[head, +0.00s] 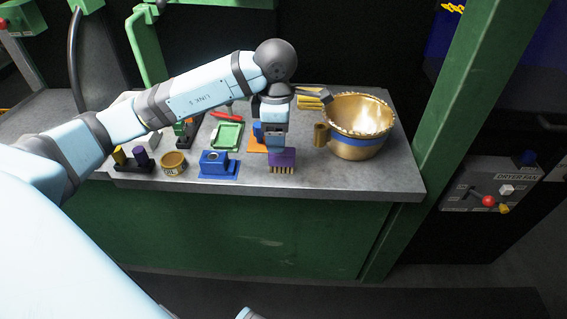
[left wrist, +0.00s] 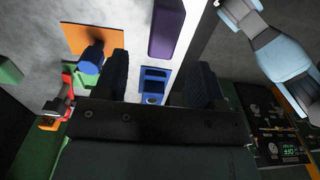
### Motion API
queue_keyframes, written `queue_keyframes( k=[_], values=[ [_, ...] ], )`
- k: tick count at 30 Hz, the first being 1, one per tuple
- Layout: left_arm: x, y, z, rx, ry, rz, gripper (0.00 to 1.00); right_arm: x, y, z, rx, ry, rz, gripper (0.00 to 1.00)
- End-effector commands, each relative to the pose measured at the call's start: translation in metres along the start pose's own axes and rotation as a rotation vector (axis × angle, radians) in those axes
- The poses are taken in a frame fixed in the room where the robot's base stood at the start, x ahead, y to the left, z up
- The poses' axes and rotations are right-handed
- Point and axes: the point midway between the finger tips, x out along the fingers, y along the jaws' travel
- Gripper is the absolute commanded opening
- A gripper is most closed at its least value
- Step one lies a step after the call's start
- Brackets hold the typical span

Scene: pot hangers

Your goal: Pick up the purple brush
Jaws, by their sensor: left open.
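The purple brush (head: 283,158) is near the front edge of the grey worktop in the head view, its pale bristles showing at the front. My left gripper (head: 276,149) points down right at the brush and partly overlaps it in this view. In the left wrist view the purple brush (left wrist: 167,28) shows beyond the fingers, near the top. The left gripper (left wrist: 160,78) is open there, its two dark fingers apart with no purple between them. I cannot tell whether it touches the brush. My right gripper is not in view.
A brass pot (head: 358,143) with a blue band stands to the right. A blue block (head: 216,163) and a small brass ring (head: 174,163) stand to the left. An orange plate (head: 257,145) lies behind the gripper. A green post (head: 462,120) borders the worktop's right side.

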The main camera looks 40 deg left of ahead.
Motion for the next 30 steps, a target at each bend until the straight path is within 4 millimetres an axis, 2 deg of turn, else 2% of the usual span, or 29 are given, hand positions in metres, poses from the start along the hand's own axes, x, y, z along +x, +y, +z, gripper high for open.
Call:
queue_keyframes(
  k=[1, 3, 11, 21, 28, 29, 30],
  values=[
    [0.012, -0.001, 0.0, 0.0, 0.002, -0.004, 0.64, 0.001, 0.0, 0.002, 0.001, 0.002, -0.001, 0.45],
    [0.021, -0.001, 0.0, 0.0, 0.0, -0.003, 0.64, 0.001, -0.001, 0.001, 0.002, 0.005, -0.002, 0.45],
    [0.037, -0.001, 0.002, 0.002, -0.001, -0.002, 0.64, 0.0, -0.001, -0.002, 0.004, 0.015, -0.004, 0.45],
    [0.082, -0.003, 0.011, 0.001, -0.001, -0.004, 0.64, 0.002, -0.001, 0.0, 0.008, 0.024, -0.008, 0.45],
    [0.085, -0.002, 0.011, 0.001, -0.002, -0.002, 0.64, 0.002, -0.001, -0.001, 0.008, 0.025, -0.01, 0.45],
    [0.085, -0.002, 0.011, 0.001, -0.002, -0.002, 0.62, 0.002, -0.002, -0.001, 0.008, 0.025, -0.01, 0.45],
    [0.085, -0.002, 0.011, 0.001, -0.002, -0.002, 0.52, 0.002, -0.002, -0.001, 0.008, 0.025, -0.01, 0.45]
  ],
)
